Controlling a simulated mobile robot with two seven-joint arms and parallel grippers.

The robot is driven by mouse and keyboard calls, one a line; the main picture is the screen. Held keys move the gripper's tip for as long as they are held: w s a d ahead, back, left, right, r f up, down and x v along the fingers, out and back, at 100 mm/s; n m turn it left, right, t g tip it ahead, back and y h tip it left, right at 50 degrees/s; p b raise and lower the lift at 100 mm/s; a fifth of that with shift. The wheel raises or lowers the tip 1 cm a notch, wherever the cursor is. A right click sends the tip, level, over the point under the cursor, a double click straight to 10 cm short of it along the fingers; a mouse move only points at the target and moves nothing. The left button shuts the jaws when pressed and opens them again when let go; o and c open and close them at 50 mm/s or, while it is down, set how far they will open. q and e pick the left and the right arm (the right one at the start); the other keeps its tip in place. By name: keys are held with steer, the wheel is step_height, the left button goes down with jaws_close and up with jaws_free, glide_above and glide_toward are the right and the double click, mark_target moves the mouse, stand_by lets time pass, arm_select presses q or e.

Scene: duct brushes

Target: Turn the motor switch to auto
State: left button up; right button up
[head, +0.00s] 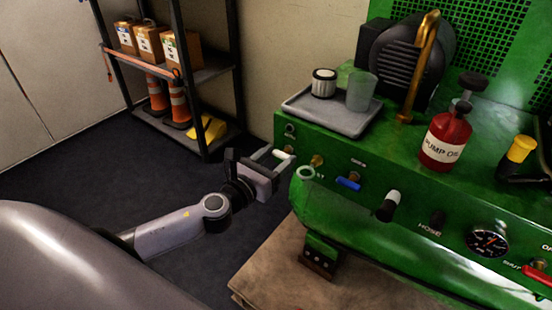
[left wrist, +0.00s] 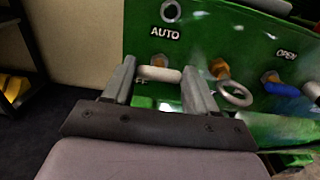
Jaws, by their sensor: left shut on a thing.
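The motor switch is a short white lever (left wrist: 158,73) on the green machine's front panel, with its brass base (left wrist: 158,60) behind it. The "AUTO" label (left wrist: 165,34) is above it, and a partly hidden label, ending in "FF", is below. The lever lies roughly level across the left wrist view. My left gripper (head: 278,157) is shut on the lever, with a grey finger at each end of it; the white lever also shows in the head view (head: 284,154). My right gripper is not in view.
Right of the switch are a brass fitting with a pale ring (head: 306,173) and a blue valve lever (head: 348,183). Above is a grey tray (head: 345,119) with a filter and a clear cup. A red oil bottle (head: 445,139) stands farther right. A shelf rack (head: 205,150) stands behind.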

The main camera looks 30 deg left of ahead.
arm_select(q)
steer(key=shift+n, duration=0.3)
steer(key=n, duration=0.4)
steer(key=shift+a+n, duration=0.1)
steer(key=shift+n, duration=0.2)
steer(key=n, duration=0.4)
steer(key=shift+f+n, duration=0.1)
steer(key=shift+n, duration=0.2)
steer(key=n+p, duration=0.1)
steer(key=n, duration=0.2)
steer(key=shift+a+n, duration=0.1)
steer(key=shift+n, duration=0.2)
steer(key=n+p, duration=0.1)
steer(key=n, duration=0.2)
steer(key=shift+f, duration=0.1)
steer(key=shift+n, duration=0.6)
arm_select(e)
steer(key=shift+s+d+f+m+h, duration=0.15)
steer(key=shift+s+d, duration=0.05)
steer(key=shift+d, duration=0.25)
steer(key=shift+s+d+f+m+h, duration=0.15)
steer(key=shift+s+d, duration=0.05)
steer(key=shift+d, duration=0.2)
arm_select(q)
steer(key=shift+f, duration=0.1)
